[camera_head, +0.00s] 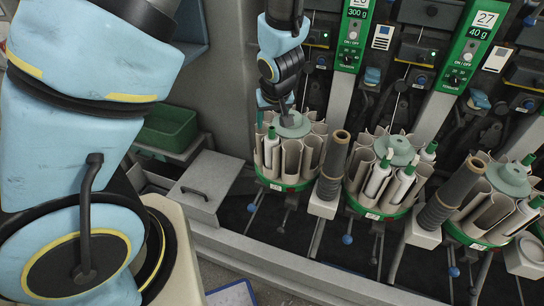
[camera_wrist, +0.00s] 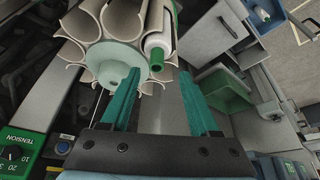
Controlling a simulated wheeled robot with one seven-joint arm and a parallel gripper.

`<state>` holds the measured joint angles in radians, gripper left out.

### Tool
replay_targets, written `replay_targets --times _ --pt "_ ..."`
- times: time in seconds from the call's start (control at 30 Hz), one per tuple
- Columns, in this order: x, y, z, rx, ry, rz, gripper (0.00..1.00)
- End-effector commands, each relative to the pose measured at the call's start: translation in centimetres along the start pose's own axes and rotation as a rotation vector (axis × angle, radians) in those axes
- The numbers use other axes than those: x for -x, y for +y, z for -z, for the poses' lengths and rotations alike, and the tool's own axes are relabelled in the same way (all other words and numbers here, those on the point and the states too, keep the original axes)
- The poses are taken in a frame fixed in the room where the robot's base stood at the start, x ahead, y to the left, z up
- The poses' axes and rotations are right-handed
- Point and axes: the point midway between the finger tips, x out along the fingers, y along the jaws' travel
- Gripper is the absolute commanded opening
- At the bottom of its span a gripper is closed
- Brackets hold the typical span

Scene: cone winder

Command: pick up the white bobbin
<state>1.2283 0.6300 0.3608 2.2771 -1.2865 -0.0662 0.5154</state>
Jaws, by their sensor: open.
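The white bobbin (camera_wrist: 158,42) with a green tip sits upright in an outer pocket of the left carousel. In the head view its white body (camera_head: 271,152) shows at the carousel's front left. The carousel (camera_head: 291,187) has a pale green hub and beige cups, most of them empty. My gripper (camera_wrist: 160,76) is open and empty, its two green fingers pointing toward the carousel. In the wrist view the bobbin's green tip appears between the fingertips, apart from both. In the head view my wrist is over the hub and the fingers are largely hidden.
Two more carousels, the middle (camera_head: 371,210) and the right (camera_head: 466,240), hold several white bobbins. Brown ribbed posts (camera_head: 333,168) stand between carousels. Control panels (camera_head: 352,40) rise behind. A green bin (camera_head: 168,128) and a grey box (camera_head: 206,187) are at left.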

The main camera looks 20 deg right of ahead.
Motion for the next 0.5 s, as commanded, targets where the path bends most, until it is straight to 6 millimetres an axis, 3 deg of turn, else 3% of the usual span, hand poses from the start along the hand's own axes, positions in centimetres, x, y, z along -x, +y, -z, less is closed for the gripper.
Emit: replay_targets --times 0.3,0.5 --pt "-4.3 0.5 -0.3 0.002 -0.001 0.000 0.62" --pt "-5.3 0.5 -0.2 0.001 -0.001 -0.001 0.62"
